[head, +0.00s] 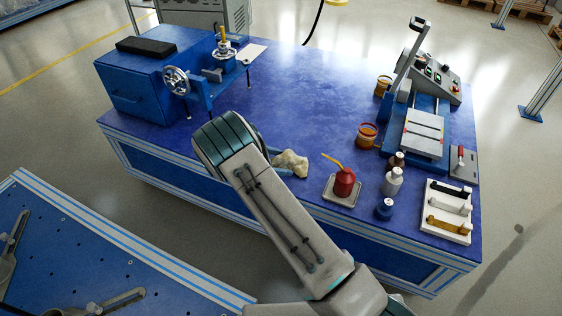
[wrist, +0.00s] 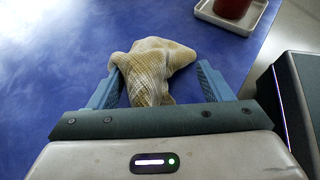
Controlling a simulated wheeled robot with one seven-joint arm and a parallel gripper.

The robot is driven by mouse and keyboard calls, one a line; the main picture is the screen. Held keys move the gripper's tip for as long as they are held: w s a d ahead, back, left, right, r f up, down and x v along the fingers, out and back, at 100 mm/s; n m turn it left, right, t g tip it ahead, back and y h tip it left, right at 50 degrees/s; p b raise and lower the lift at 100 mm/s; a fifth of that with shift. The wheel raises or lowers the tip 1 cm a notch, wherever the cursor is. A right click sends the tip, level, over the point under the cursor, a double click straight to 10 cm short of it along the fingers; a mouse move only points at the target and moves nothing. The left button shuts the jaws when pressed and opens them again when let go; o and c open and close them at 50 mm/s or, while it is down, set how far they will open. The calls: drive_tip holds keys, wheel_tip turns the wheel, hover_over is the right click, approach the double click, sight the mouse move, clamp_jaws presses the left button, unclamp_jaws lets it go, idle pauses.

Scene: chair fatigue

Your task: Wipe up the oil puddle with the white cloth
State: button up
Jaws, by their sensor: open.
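A crumpled, dingy off-white to beige cloth (head: 291,163) lies on the blue tabletop close to its front edge. In the wrist view the cloth (wrist: 165,60) is bunched up, with one end between my gripper's blue fingers. My gripper (wrist: 160,80) is open, with a finger on each side of the cloth; the fingers look apart from most of it. In the head view my arm hides most of the gripper. I cannot make out a distinct oil puddle; the tabletop shows only glossy patches of light.
A red oil can (head: 344,182) stands on a small tray (head: 341,197) right of the cloth. A blue vise-like machine (head: 192,80) stands left. The table's middle is clear.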

drive_tip(key=shift+f+b, duration=0.65)
drive_tip(key=shift+f, duration=0.75)
clamp_jaws()
drive_tip(key=shift+r, duration=0.25)
